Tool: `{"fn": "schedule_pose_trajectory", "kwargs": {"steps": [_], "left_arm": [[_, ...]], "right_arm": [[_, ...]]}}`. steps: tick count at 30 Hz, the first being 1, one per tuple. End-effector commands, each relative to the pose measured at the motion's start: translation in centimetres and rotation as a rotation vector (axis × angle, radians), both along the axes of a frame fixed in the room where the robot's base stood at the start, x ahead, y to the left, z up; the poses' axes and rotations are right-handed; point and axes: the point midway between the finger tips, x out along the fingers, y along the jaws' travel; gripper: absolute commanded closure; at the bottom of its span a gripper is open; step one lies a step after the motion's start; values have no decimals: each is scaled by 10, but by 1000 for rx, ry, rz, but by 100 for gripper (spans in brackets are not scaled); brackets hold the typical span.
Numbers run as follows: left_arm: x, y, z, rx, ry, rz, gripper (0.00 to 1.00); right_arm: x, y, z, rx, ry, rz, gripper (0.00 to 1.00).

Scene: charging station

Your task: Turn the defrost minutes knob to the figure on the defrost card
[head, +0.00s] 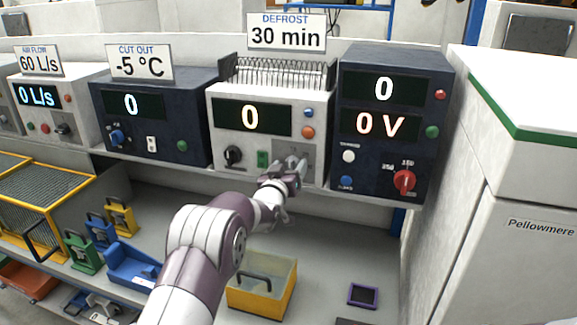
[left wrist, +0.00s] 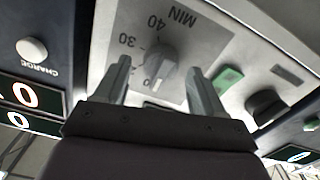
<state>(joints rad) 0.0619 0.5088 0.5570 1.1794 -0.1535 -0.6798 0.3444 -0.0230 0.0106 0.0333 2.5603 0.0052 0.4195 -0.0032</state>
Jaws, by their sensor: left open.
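The defrost card (head: 286,37) reads "DEFROST 30 min" and stands above a white unit (head: 222,140) whose display (head: 250,117) shows 0. The grey defrost minutes knob (left wrist: 160,62) sits on a grey plate marked MIN, with 30 and 40 legible; a lower figure is partly hidden. In the head view my gripper largely covers the knob. My left gripper (head: 285,181) is open in front of that plate. In the left wrist view its fingers (left wrist: 158,72) lie either side of the knob, with visible gaps. My right gripper is not in view.
The same unit has a black knob (head: 233,155), a green switch (head: 262,159), and blue and orange buttons. A dark unit with a red knob (head: 404,182) stands close on the right, another dark unit (head: 187,110) on the left. A yellow bin (head: 260,294) sits below.

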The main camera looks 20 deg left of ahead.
Motion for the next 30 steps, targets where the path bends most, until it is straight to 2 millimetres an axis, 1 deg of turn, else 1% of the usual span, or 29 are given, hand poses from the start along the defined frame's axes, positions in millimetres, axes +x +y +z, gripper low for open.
{"fn": "schedule_pose_trajectory", "kwargs": {"steps": [4,5,6,8,9,15,20,26,30], "left_arm": [[0,0,0,0,0,0,31],[0,0,0,0,0,0,41],[0,0,0,0,0,0,54],[0,0,0,0,0,0,73],[0,0,0,0,0,0,86],[0,0,-1,6,-1,0,87],[-1,0,-2,43,-4,1,87],[-1,0,-6,159,-9,1,87],[-1,-1,-7,280,-14,1,87]], "right_arm": [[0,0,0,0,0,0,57],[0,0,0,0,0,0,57],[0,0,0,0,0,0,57],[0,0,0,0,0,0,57],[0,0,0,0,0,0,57],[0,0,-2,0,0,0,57],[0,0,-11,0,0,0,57],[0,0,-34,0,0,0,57],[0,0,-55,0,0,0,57]]}}
